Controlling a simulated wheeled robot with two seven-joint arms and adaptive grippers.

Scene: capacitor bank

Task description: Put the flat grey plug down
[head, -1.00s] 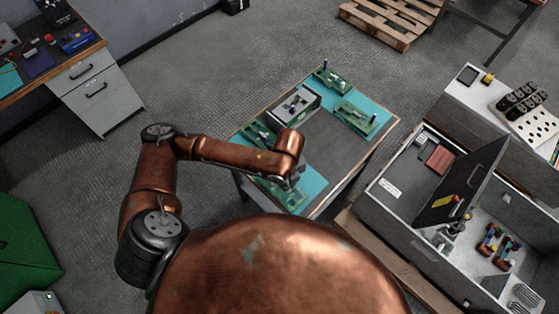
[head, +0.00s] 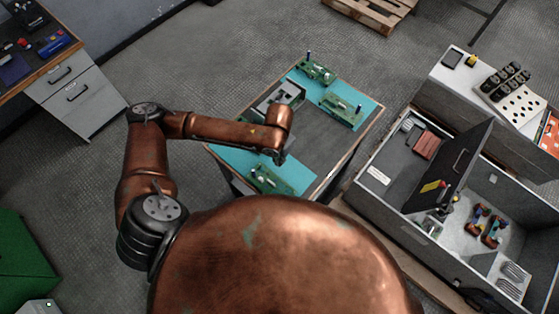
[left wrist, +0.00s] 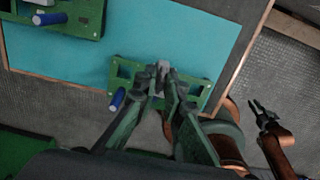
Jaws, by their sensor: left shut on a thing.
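My left gripper (head: 281,157) is over the near part of the low table (head: 330,155). The left wrist view shows its fingers (left wrist: 164,82) shut on a small grey piece, the flat grey plug (left wrist: 163,67), mostly hidden between the fingertips. Beneath is a green board (left wrist: 200,90) with a blue pin (left wrist: 117,98); it lies on the blue-green mat (head: 230,160). I cannot tell whether the plug touches the board. My right gripper (left wrist: 263,112) shows small at the right of the left wrist view; its jaw state is unclear.
Other green boards (head: 341,110) (head: 317,70) and a grey box (head: 268,100) stand on the table's far side. The dark grey middle of the table is bare. A grey cabinet (head: 372,205) with a raised lid stands at the right. A drawer desk (head: 75,95) is at the left.

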